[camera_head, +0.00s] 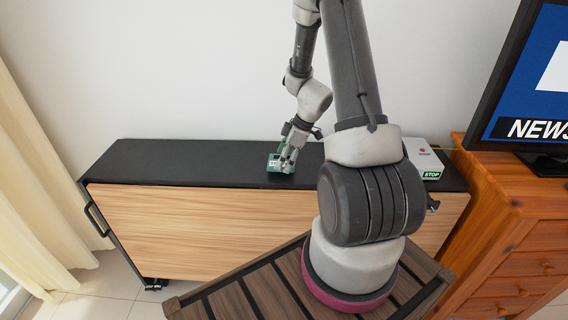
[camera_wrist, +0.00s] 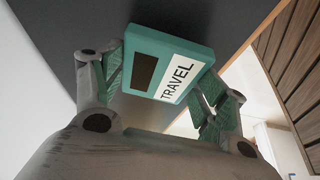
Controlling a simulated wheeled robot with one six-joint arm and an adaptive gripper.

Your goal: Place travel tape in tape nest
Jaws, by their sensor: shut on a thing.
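The travel tape (camera_wrist: 179,52) is a teal, box-like piece with a dark window and a white label reading TRAVEL. My gripper (camera_wrist: 162,75) is shut on it, one finger on each side, in the wrist view. In the head view my gripper (camera_head: 287,157) is low at the black top of the long cabinet, with the green tape (camera_head: 274,163) at its fingertips. I cannot tell whether the tape touches the cabinet top. I cannot make out a tape nest in either view; my arm hides part of the cabinet top.
The long cabinet (camera_head: 150,160) has a bare black top left of my gripper. A pale box with a green STOP label (camera_head: 430,160) stands at its right end. A wooden drawer unit (camera_head: 510,215) with a television (camera_head: 530,75) is at the right. A curtain (camera_head: 30,170) hangs at the left.

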